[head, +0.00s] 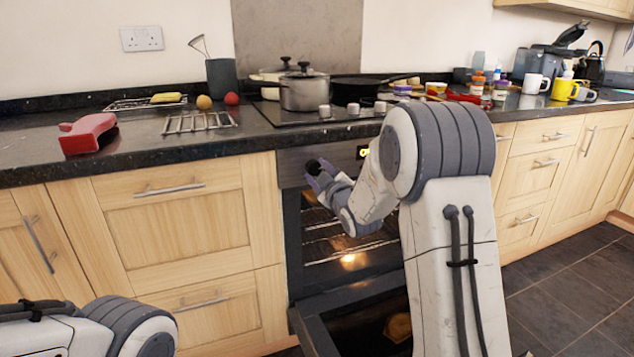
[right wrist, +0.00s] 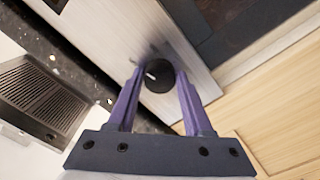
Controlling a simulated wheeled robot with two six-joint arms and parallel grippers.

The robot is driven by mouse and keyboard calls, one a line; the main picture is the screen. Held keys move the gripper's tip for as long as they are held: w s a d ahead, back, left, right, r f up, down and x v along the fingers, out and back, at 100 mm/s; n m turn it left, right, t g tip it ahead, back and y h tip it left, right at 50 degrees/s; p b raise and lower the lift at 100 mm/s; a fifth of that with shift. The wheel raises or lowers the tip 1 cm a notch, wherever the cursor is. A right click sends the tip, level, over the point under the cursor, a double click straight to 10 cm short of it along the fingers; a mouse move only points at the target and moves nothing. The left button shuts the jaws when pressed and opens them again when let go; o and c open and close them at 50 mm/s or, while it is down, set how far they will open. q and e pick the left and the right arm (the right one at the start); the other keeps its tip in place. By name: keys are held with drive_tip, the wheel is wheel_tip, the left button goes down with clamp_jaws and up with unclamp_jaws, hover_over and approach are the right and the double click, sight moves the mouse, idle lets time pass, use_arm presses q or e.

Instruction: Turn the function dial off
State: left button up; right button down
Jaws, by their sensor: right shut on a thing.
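The function dial (right wrist: 158,78) is a round black knob with a white pointer mark, set on the oven's grey control panel (right wrist: 110,30). In the right wrist view it sits between the purple fingers of my right gripper (right wrist: 157,85), which is shut on it. In the head view my right gripper (head: 316,170) is at the left end of the panel and hides most of the dial. The oven (head: 345,235) is lit inside, and its door (head: 335,310) hangs open below. My left arm shows at the bottom left of the head view, with its gripper out of frame.
Pots (head: 304,90) stand on the hob above the panel. A red object (head: 88,133), a wire rack (head: 200,122) and two small balls lie on the counter to the left. Mugs (head: 564,89) and jars stand to the right. The lowered door takes up the space under my right arm.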

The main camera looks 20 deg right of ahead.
drive_tip(key=shift+f+n+b, duration=0.15)
drive_tip(key=shift+n+b, duration=0.65)
drive_tip(key=shift+n, duration=0.2)
drive_tip(key=n+b, duration=1.1)
drive_tip(key=b, duration=0.1)
drive_tip(key=shift+r+n+b, duration=0.25)
drive_tip(key=shift+n+b, duration=0.85)
drive_tip(key=shift+n, duration=0.1)
drive_tip(key=shift+c, duration=1.6)
unclamp_jaws()
